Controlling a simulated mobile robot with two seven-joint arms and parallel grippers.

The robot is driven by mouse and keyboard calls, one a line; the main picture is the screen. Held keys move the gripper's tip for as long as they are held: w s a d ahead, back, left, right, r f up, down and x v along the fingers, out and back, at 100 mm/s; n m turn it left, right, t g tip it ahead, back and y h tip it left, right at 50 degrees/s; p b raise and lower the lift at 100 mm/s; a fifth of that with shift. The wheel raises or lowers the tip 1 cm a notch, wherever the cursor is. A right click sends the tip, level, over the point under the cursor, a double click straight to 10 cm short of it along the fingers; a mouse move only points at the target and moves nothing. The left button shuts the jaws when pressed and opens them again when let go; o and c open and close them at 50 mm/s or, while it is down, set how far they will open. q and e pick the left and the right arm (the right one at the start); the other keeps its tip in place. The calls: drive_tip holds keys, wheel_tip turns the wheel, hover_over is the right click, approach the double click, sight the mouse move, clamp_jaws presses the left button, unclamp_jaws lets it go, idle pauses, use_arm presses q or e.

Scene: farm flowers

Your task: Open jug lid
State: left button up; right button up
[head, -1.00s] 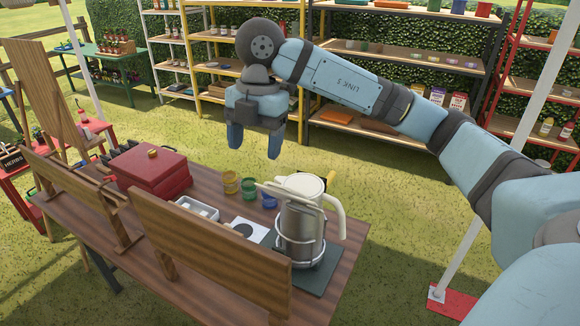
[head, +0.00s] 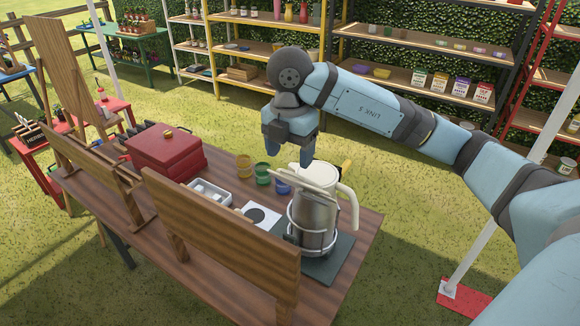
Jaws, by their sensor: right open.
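The jug (head: 314,222) is a grey metal vessel with a white handle on its right side, standing upright on a dark mat at the right end of the table. Its pale lid (head: 306,178) sits on top and looks shut. My right gripper (head: 290,152) is open and points down, just above and behind the lid. One finger overlaps the lid area in the picture, and I cannot tell whether it touches. My left gripper is not in view.
The wooden table (head: 222,280) carries a red box (head: 165,155), small paint pots (head: 263,173), a white tray (head: 210,193) and a white card (head: 262,215). Wooden stands (head: 220,235) line its near edge. Shelves (head: 430,80) stand behind, with open grass between.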

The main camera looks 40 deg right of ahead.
sight(298, 181)
drive_tip(key=shift+f, duration=2.1)
drive_tip(key=shift+c, duration=0.5)
